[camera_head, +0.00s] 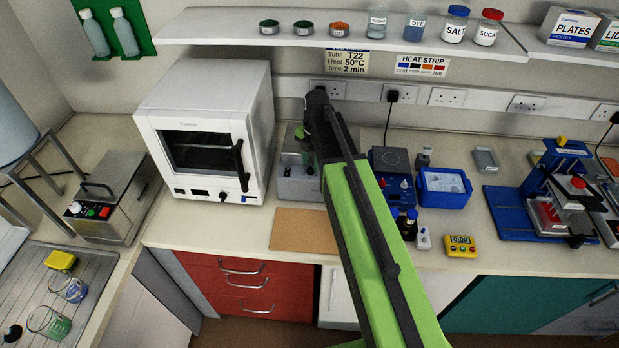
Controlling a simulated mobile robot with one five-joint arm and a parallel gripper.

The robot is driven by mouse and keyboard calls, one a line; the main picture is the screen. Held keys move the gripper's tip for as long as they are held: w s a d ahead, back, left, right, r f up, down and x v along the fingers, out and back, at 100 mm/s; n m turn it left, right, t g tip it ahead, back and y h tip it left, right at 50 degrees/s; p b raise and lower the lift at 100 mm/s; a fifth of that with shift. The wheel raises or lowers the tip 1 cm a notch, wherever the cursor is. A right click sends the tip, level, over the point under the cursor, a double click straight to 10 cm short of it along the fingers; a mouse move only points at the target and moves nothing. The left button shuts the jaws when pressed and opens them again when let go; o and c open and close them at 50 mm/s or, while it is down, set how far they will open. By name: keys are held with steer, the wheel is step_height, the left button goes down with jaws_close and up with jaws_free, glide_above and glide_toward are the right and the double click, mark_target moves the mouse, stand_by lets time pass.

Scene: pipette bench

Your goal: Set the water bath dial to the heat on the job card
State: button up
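The job card (347,62) on the back wall reads Tube T22, Heat 50°C, Time 2 min. A grey metal box (298,187) stands on the bench right of the white oven, partly behind my arm. It may be the water bath; I cannot make out a dial or its setting. My gripper (305,153) is over this box, dark and mostly hidden by my arm. I cannot tell whether its fingers are apart or touch anything. The heat strip (420,66) beside the card has blue, dark, orange and red patches labelled from cold to hot.
The white oven (206,130) stands close on the left. A steel box (107,197) with a knob and buttons is farther left. A blue device (390,165), blue bin (443,187), bottles and yellow timer (460,246) stand right. A brown mat (295,230) lies clear in front.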

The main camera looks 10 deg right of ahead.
step_height(320, 180, down, 2)
steer(key=shift+f+b, duration=0.1)
steer(key=shift+b, duration=0.35)
steer(key=shift+c, duration=0.2)
jaws_close()
steer(key=shift+a, duration=0.2)
steer(key=shift+d, duration=0.1)
